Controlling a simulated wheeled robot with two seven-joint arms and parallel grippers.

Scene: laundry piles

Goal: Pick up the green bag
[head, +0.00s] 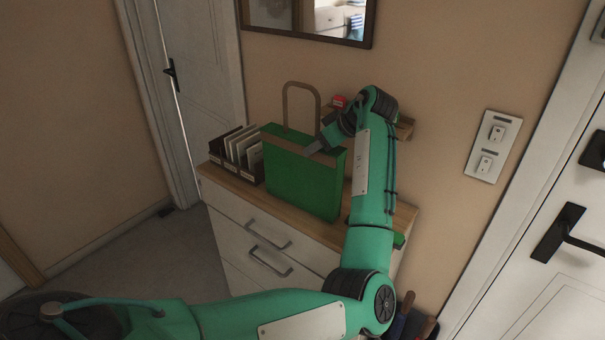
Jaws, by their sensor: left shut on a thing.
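The green bag (298,181) stands upright on the wooden top of a white chest of drawers (230,183). It has a brown band near its top and a tan loop handle standing up. My left arm comes in from the lower left and bends up over the chest. My left gripper (314,147) is at the bag's upper right edge, shut on the bag near the brown band. The arm hides part of the bag's right side. My right gripper is not in view.
File holders (238,152) with papers stand left of the bag. A small wooden shelf (403,128) with a red item (339,101) is on the wall behind my arm. Doors stand left and right, and light switches (493,146) are on the wall. The floor at left is clear.

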